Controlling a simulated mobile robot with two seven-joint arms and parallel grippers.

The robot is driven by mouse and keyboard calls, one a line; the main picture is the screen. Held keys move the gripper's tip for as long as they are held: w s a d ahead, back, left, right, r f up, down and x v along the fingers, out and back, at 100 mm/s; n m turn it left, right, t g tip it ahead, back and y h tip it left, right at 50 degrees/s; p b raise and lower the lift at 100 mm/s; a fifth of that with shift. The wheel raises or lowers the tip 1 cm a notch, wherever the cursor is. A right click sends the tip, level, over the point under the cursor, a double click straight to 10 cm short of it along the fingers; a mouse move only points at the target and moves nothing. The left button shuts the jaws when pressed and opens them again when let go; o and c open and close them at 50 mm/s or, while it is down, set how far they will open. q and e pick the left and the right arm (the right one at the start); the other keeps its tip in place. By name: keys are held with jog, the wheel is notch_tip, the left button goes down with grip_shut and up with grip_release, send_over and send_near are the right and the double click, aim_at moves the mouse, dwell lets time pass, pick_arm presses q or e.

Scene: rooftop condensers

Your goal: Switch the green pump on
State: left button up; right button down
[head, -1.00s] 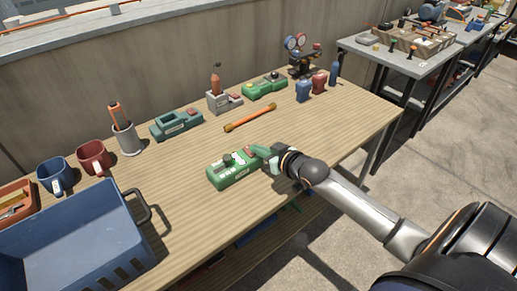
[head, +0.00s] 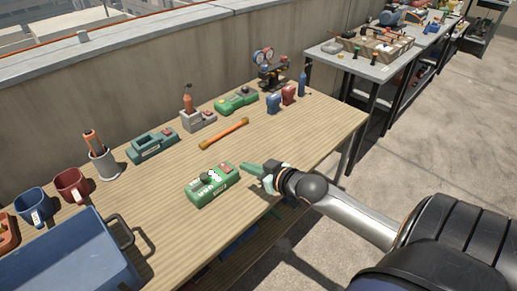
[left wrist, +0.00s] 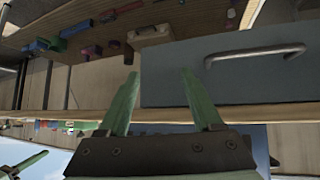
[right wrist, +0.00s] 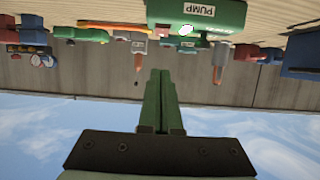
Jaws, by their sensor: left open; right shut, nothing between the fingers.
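The green pump (head: 206,192) lies on the wooden table near its front edge, with a dark round knob and a red switch (head: 226,168) on top. I cannot tell the switch's position. In the right wrist view the pump (right wrist: 232,18) shows at the top, with a white PUMP label. My right gripper (head: 243,167) is shut and empty, just right of the pump's switch end, with a small gap seeming to separate them. It also shows shut in the right wrist view (right wrist: 160,72). My left gripper (left wrist: 160,75) is open and empty, near the blue crate (left wrist: 222,78), and outside the head view.
The blue crate (head: 62,262) stands front left, near blue and red mugs. A teal device (head: 152,146), a grey device (head: 198,121) and another green device (head: 236,103) stand behind. An orange-ended bar (head: 224,133) lies between. Bare tabletop surrounds the pump.

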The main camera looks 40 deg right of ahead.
jog(key=shift+f+v, duration=0.2)
jog(key=shift+v, duration=0.65)
jog(key=shift+f+v, duration=0.15)
jog(key=shift+v, duration=0.75)
jog(key=shift+s, duration=0.1)
jog(key=s+a+f+n+g+y+p, duration=0.1)
jog(key=s+a+f+g, duration=0.3)
jog(key=s+a+f, duration=1.1)
jog(key=a+f+p, duration=0.1)
jog(key=a+f, duration=0.1)
jog(key=a, duration=0.1)
jog(key=shift+s, duration=0.3)
jog(key=shift+f, duration=0.1)
